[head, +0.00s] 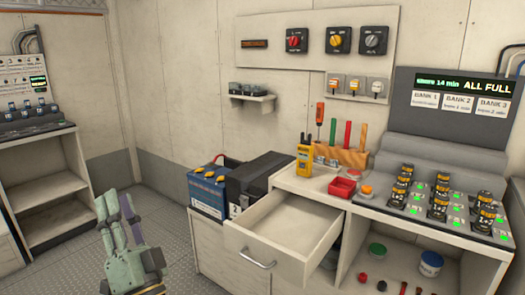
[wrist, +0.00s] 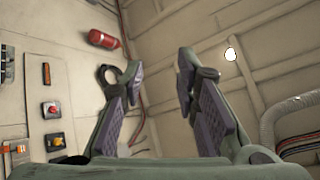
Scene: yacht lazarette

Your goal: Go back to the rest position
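My gripper (head: 116,212) is at the lower left of the head view, raised over the floor and pointing up, left of the workbench and apart from it. In the wrist view my gripper (wrist: 159,72) has its two purple-padded fingers spread, with nothing between them.
An open, empty drawer (head: 283,232) juts from the workbench. A battery (head: 207,190) and a black box (head: 258,178) stand left of it. A shelf unit (head: 52,183) stands at left. The floor (head: 165,215) between is clear. The wrist view shows a red extinguisher (wrist: 103,39).

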